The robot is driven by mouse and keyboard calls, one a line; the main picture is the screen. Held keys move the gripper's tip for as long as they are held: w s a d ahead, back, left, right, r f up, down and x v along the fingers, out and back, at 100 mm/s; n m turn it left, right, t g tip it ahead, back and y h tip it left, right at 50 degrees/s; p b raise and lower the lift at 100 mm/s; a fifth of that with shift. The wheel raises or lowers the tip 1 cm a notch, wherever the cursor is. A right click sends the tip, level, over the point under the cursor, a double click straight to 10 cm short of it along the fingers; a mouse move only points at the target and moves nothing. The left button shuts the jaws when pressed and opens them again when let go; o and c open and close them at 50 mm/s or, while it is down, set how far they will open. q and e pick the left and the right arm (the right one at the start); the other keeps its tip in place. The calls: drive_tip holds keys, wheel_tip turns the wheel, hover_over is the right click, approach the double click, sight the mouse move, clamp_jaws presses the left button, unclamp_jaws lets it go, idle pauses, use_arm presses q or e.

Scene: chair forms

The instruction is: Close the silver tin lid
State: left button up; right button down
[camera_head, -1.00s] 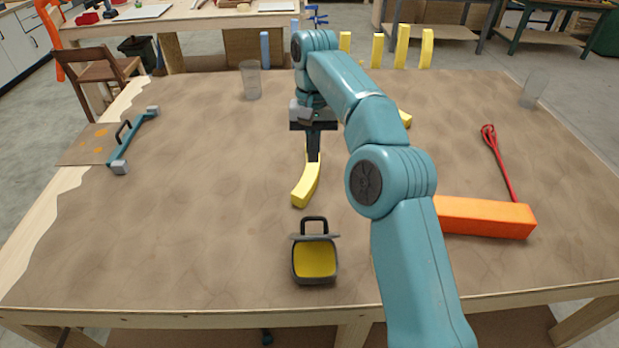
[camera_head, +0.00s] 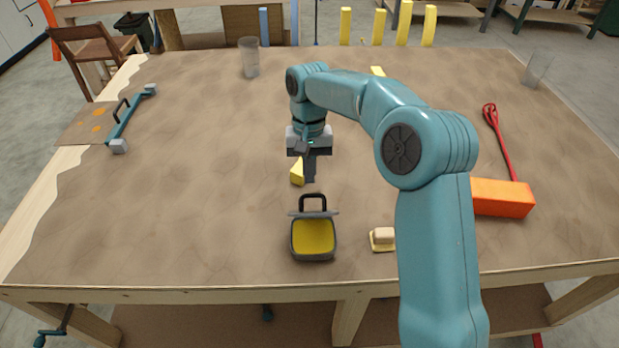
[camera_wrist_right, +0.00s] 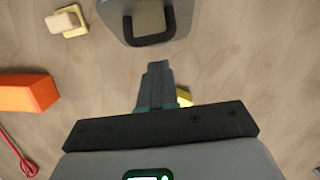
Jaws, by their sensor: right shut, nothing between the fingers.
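The tin (camera_head: 314,240) is a small dark grey box with a yellow inside, near the front middle of the table. Its grey lid (camera_head: 328,213) stands up open at the tin's far side, with a black loop handle (camera_head: 312,197) sticking up. My right gripper (camera_head: 309,179) points down just beyond the lid, shut and empty, apart from it. In the right wrist view the shut fingertips (camera_wrist_right: 157,68) are below the handle (camera_wrist_right: 149,40) and the lid's grey back (camera_wrist_right: 148,8), with a gap. My left gripper is not in view.
A yellow curved piece (camera_head: 297,173) lies beside my right gripper. A cream block on a yellow base (camera_head: 382,239) is right of the tin. An orange block (camera_head: 503,198) and a red tool (camera_head: 499,140) lie farther right. The table's left middle is clear.

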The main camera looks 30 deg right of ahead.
drive_tip(key=shift+s+a+f, duration=0.35)
drive_tip(key=shift+s+a, duration=0.05)
drive_tip(key=shift+s, duration=0.2)
drive_tip(key=shift+s, duration=0.15)
